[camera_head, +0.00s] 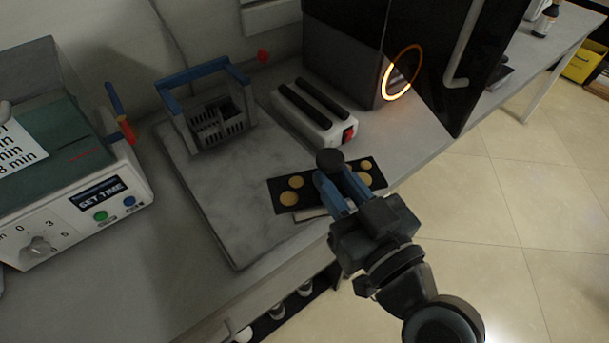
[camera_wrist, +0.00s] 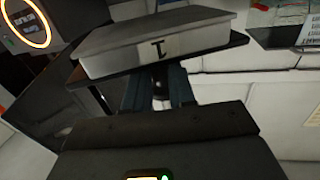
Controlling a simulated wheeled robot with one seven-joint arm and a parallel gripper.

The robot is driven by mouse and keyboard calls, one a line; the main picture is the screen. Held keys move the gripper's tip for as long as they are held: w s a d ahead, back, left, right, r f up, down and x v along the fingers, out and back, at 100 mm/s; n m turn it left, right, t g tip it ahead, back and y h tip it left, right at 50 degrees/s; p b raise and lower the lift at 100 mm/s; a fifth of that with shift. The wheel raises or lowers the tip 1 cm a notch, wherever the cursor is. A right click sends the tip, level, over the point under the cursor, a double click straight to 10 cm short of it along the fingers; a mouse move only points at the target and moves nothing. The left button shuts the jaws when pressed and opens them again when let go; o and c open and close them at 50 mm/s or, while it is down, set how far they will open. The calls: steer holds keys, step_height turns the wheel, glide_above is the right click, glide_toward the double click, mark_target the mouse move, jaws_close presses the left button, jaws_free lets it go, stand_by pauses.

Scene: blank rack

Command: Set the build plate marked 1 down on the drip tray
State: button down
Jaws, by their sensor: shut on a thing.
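The build plate has a black top (camera_head: 285,194) with gold discs, a dark round knob and a grey block (camera_wrist: 112,58) below. A black 1 shows on the block's side in the wrist view, where the picture is turned over. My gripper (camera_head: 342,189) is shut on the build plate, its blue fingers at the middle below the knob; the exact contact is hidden. The plate is over the bench's front edge, right of the grey mat's front corner. A white tray-like body (camera_head: 304,122) with two black bars and a red part, probably the drip tray, stands behind it, apart.
A basket (camera_head: 221,122) with a blue handle stands on the grey mat (camera_head: 222,195). A timer machine (camera_head: 65,185) is at left. A black cabinet (camera_head: 350,45) with a glowing ring (camera_head: 403,72) stands behind. The mat's front is clear.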

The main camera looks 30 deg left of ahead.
mark_target(278, 179)
steer(key=shift+w+d, duration=0.25)
steer(key=shift+w, duration=0.05)
steer(key=shift+w+a+f, duration=0.15)
steer(key=shift+a, duration=0.1)
steer(key=a+f, duration=0.2)
steer(key=a, duration=0.1)
steer(key=a+f+p, duration=0.1)
steer(key=a+f, duration=0.1)
steer(key=a, duration=0.2)
steer(key=a+f, duration=0.2)
steer(key=a, duration=0.1)
steer(key=shift+w+a+f+p, duration=0.1)
steer(key=shift+a+f+p, duration=0.15)
steer(key=shift+a+p, duration=0.05)
steer(key=shift+f+b, duration=1.05)
steer(key=shift+f, duration=1)
steer(key=shift+f, duration=0.15)
steer(key=c, duration=0.9)
jaws_free()
steer(key=shift+c, duration=0.2)
